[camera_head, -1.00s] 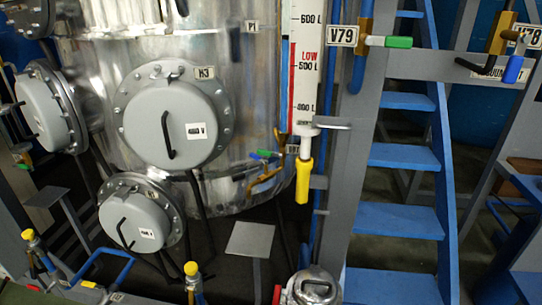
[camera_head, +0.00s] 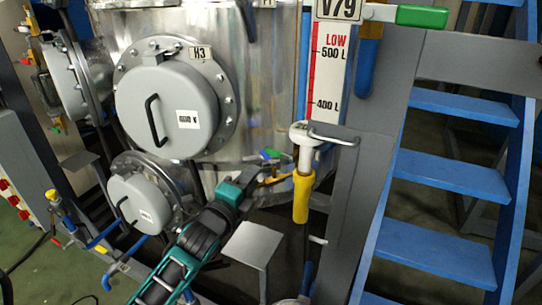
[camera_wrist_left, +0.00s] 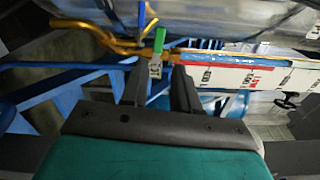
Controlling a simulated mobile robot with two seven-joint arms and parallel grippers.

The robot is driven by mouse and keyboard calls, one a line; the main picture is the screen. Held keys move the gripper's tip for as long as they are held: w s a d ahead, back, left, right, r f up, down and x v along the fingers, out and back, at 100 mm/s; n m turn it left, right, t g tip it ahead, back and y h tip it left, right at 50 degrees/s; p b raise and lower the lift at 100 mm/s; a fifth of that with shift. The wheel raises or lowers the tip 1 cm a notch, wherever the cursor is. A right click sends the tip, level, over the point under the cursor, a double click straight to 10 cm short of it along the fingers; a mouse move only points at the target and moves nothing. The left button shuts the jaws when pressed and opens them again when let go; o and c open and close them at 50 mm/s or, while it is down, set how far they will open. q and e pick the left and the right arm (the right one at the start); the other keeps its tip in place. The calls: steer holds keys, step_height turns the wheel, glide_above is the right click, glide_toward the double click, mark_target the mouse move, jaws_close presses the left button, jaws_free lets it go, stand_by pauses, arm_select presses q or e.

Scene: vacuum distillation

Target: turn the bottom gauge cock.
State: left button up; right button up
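The bottom gauge cock has a small green handle (camera_head: 271,154) on brass pipework (camera_head: 272,180) at the lower end of the level gauge (camera_head: 327,70). The green handle (camera_wrist_left: 159,40) also shows in the left wrist view, with a white tag (camera_wrist_left: 155,69) hanging below it. My left gripper (camera_head: 248,175) is just left of the brass pipework in the head view. In the left wrist view its two fingers (camera_wrist_left: 158,82) are apart, with the tag between or just beyond them. I cannot tell whether they touch anything. My right gripper is in neither view.
A yellow-sleeved fitting (camera_head: 302,196) hangs right of the cock. A grey post (camera_head: 365,190) and blue stairs (camera_head: 445,174) stand farther right. The steel vessel (camera_head: 265,75) is behind, with round grey hatches (camera_head: 180,90). A grey plate on a stand (camera_head: 252,244) is below.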

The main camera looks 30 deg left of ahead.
mark_target(272, 154)
arm_select(q)
steer(key=w, duration=1)
steer(key=shift+w+a+b, duration=0.2)
steer(key=shift+a+b, duration=0.1)
steer(key=shift+f, duration=0.1)
jaws_close()
